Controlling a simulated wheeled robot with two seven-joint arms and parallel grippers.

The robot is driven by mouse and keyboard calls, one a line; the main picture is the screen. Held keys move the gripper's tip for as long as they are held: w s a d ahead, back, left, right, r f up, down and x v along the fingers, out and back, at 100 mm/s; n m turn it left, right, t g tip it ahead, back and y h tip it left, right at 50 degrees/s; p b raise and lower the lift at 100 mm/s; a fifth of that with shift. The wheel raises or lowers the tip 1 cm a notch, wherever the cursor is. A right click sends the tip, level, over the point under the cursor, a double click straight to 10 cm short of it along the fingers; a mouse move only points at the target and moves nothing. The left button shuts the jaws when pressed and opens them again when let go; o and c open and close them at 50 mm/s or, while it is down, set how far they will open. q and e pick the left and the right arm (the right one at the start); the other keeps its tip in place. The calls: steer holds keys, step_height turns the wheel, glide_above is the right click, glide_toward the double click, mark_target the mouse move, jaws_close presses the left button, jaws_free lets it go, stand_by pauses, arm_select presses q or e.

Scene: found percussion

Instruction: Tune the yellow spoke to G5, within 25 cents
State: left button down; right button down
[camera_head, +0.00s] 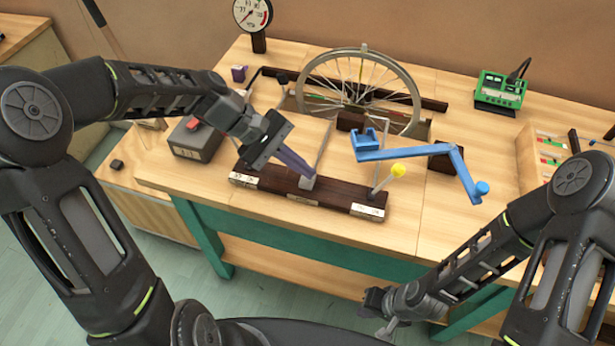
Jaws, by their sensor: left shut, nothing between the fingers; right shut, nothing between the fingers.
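A spoked wheel (415,92) stands upright in a dark wooden frame on the workbench. Some of its spokes carry small coloured marks; I cannot single out the yellow spoke. My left gripper (306,173) is shut and empty, pointing down beside a small light block on the dark front rail (335,195), in front of the wheel; I cannot tell whether it touches the block. My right gripper (386,328) is shut and empty, low in front of the bench, away from the wheel.
A blue cranked arm (405,152) reaches across the right of the wheel. A green metered box (500,90) sits behind it. A dial gauge (252,15) stands at the back left. A grey box with a red top (197,140) is at left. Bare bench (445,225) lies front right.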

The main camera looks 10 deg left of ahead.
mark_target(303, 178)
arm_select(q)
steer(key=shift+f+b, duration=0.3)
steer(key=shift+f, duration=0.25)
stand_by(0.8)
steer(key=shift+r, duration=0.1)
steer(key=shift+r+p, duration=0.9)
step_height(303, 178, up, 5)
steer(key=p, duration=0.4)
stand_by(2.7)
